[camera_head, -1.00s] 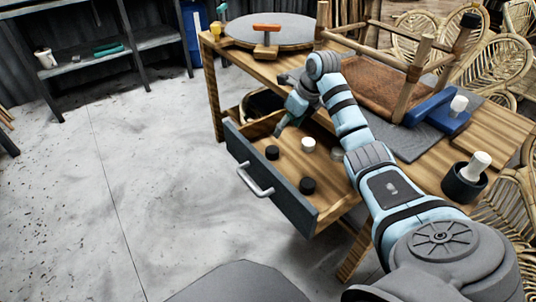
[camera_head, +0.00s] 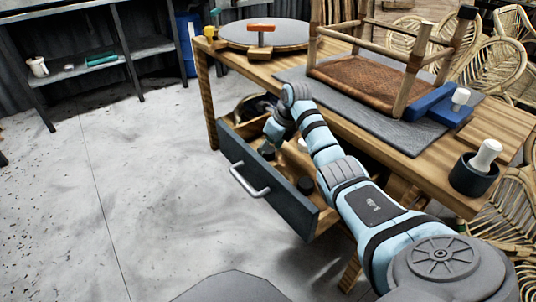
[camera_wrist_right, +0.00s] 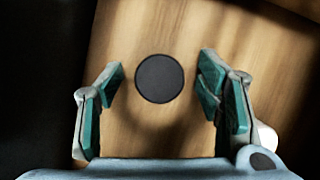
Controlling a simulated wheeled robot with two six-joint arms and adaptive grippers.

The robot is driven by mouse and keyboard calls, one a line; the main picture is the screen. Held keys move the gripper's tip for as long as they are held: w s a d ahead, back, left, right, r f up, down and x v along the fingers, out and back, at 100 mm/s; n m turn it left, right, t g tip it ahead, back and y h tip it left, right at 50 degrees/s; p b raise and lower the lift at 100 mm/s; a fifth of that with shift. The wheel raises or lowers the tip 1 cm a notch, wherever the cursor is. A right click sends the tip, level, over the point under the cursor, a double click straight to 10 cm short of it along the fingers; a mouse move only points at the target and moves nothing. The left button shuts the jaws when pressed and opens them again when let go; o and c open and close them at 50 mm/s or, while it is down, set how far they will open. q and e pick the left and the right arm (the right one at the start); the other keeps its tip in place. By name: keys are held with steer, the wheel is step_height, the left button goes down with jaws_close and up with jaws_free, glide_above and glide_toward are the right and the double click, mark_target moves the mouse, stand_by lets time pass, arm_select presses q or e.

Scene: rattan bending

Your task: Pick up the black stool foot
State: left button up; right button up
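A round black stool foot (camera_wrist_right: 160,78) lies on the wooden drawer bottom in the right wrist view. My right gripper (camera_wrist_right: 162,92) is open, with its green-padded fingers on either side of the foot and apart from it. In the head view my right gripper (camera_head: 268,150) reaches down into the open drawer (camera_head: 262,192) and mostly hides that foot. A white foot (camera_head: 302,144) is partly hidden behind my right arm. My left gripper is not in view.
An upturned stool frame (camera_head: 365,80) with a black foot (camera_head: 467,13) on one leg stands on a grey mat on the table. A blue block (camera_head: 435,105) and a dark cup (camera_head: 472,177) stand at right. The drawer walls surround my right gripper.

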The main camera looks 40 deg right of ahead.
steer(key=c, duration=0.9)
steer(key=shift+r, duration=0.1)
